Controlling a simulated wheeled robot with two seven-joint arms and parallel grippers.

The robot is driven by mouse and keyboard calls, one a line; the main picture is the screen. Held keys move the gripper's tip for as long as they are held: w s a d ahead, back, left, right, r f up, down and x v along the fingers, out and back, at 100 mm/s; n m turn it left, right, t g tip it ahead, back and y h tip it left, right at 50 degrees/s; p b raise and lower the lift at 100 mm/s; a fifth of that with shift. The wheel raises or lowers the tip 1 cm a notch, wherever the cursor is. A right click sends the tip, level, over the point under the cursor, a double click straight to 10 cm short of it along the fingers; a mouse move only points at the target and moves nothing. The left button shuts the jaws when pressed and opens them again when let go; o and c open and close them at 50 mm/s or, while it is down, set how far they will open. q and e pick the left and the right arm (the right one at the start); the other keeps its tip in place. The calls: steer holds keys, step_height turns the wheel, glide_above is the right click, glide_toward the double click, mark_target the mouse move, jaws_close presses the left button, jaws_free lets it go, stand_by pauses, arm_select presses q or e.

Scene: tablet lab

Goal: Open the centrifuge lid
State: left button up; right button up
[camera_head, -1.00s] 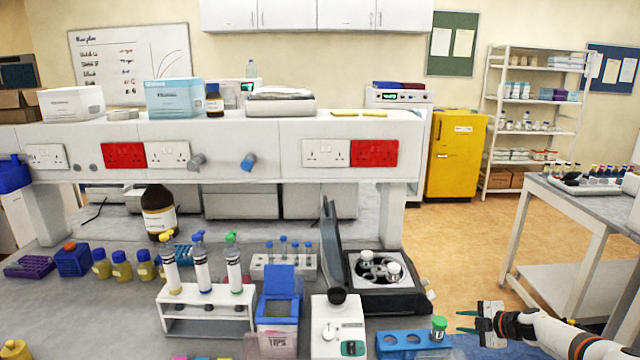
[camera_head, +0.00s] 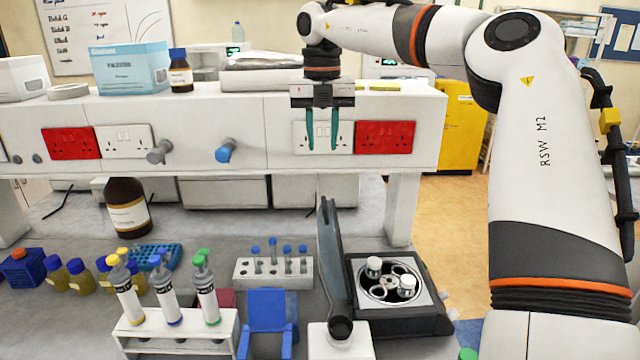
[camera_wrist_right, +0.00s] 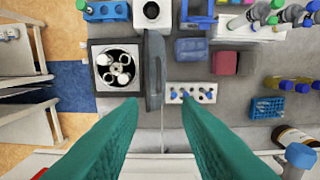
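The centrifuge (camera_head: 437,322) stands on the bench right of centre, with its rotor and white-capped tubes exposed. Its dark lid (camera_head: 331,262) stands raised, nearly upright, on the left side of the body. In the right wrist view the centrifuge (camera_wrist_right: 97,58) is at upper left and the lid (camera_wrist_right: 154,70) shows edge-on beside it. My right gripper (camera_head: 322,146) hangs in front of the shelf sockets, above and behind the lid, pointing down. Its green fingers are apart with nothing between them, as the right wrist view (camera_wrist_right: 158,108) also shows. My left gripper is not in view.
A white rack of blue-capped tubes (camera_head: 272,270) stands left of the lid. A white stand with pipettes (camera_head: 177,335) and a blue holder (camera_head: 267,322) are at front left. The raised shelf (camera_head: 235,112) runs behind the bench.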

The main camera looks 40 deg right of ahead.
mark_target(324, 199)
steer(key=f+p, duration=0.1)
steer(key=f, duration=0.4)
steer(key=f+p, duration=0.1)
steer(key=f, duration=0.3)
steer(key=shift+s+f, duration=0.2)
steer(key=shift+f, duration=0.2)
steer(key=shift+f+p, duration=0.4)
steer(key=shift+f, duration=0.5)
jaws_close()
